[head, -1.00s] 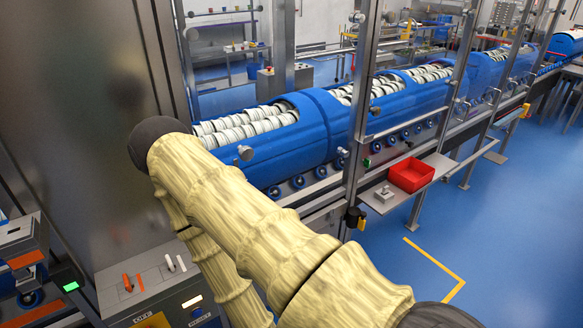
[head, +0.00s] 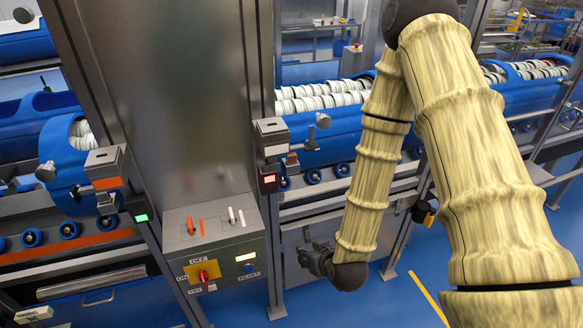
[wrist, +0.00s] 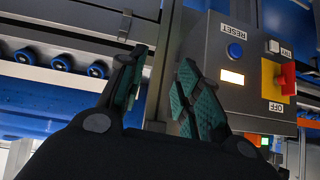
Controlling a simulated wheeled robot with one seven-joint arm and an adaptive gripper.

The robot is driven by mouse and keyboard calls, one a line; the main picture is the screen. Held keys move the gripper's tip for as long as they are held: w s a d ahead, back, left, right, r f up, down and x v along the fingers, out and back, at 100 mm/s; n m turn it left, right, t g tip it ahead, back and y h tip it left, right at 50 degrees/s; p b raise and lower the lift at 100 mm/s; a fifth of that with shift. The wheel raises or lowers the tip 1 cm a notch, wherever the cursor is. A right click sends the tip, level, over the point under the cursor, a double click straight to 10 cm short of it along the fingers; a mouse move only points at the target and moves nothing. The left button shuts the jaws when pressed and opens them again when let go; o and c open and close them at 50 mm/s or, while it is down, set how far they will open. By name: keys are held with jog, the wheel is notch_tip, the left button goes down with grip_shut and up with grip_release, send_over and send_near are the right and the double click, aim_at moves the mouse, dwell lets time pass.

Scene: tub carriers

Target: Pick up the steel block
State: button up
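No steel block can be made out in either current view. In the earlier head view, a small grey block sat beside a red bin on a shelf along the line; that shelf is now out of frame or behind my arm. My gripper (head: 312,259) hangs at the end of my arm in the head view, right of the control box. In the wrist view my gripper (wrist: 161,58) has its two teal-padded fingers apart, with nothing visible between them.
A control box (head: 215,248) with a red switch and blue button stands left of my gripper; it also fills the upper right of the wrist view (wrist: 240,90). A steel column (head: 165,100) rises behind it. Blue tub carriers (head: 325,140) line the back. Blue floor shows below.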

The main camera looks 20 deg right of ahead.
jog(key=w+r+t+b, duration=0.1)
jog(key=w+r+t, duration=0.2)
jog(key=w+r, duration=0.4)
jog(key=t, duration=0.4)
send_near(293, 156)
jog(key=shift+h, duration=0.3)
jog(key=w, duration=0.2)
jog(key=w+p, duration=0.1)
jog(key=w, duration=0.1)
jog(key=shift+w+a+f, duration=0.1)
jog(key=shift+a+f, duration=0.3)
jog(key=w+p, duration=0.2)
jog(key=w, duration=0.1)
jog(key=shift+w, duration=0.4)
jog(key=shift+w+f+p, duration=0.2)
jog(key=shift+w+p, duration=0.25)
jog(key=shift+w, duration=0.25)
grip_shut()
